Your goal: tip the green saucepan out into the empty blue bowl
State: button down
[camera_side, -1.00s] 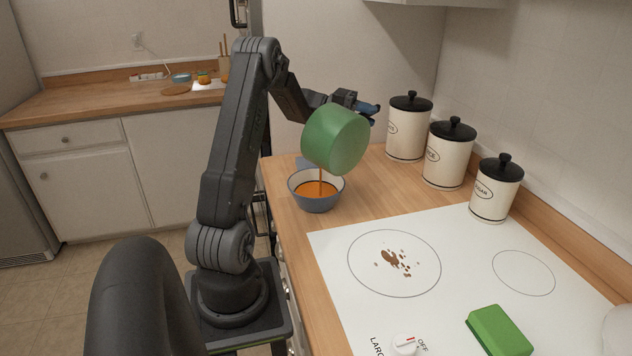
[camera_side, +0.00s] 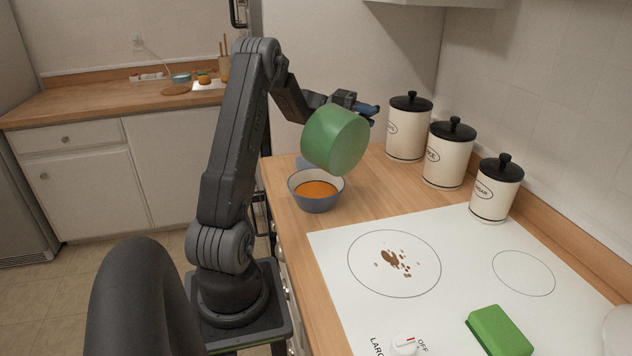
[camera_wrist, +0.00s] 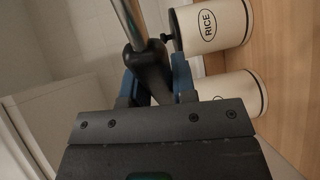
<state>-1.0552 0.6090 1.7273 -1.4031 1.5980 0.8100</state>
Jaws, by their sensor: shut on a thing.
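The green saucepan (camera_side: 337,138) is tilted on its side above the blue bowl, its base turned toward the side camera and its inside hidden. No stream shows below it. The blue bowl (camera_side: 317,204) stands upright on the wooden counter with orange liquid (camera_side: 316,190) in it. My gripper (camera_side: 366,112) is at the back of the pan, partly hidden by it. In the wrist view my gripper (camera_wrist: 158,88) is shut on the saucepan's dark handle (camera_wrist: 149,70), with a metal rod running up from it.
Three cream canisters with black lids (camera_side: 408,127) stand along the wall to the right. The white cooktop (camera_side: 460,255) has brown spots on one ring. A green sponge (camera_side: 499,330) lies at its front. Counter between bowl and canisters is clear.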

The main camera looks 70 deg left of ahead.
jog(key=w+d+f+m+g+y, duration=0.2)
jog(key=w+d+f+g+y, duration=0.15)
jog(key=d+g+y, duration=0.2)
jog(key=w+d+f+m+g+y, duration=0.2)
jog(key=w+d+f+g+y, duration=0.15)
jog(key=d+y, duration=0.35)
notch_tip(320, 180, up, 6)
jog(key=shift+w+d+g, duration=0.15)
jog(key=shift+d+g, duration=0.05)
jog(key=shift+g, duration=0.1)
dwell(1.0)
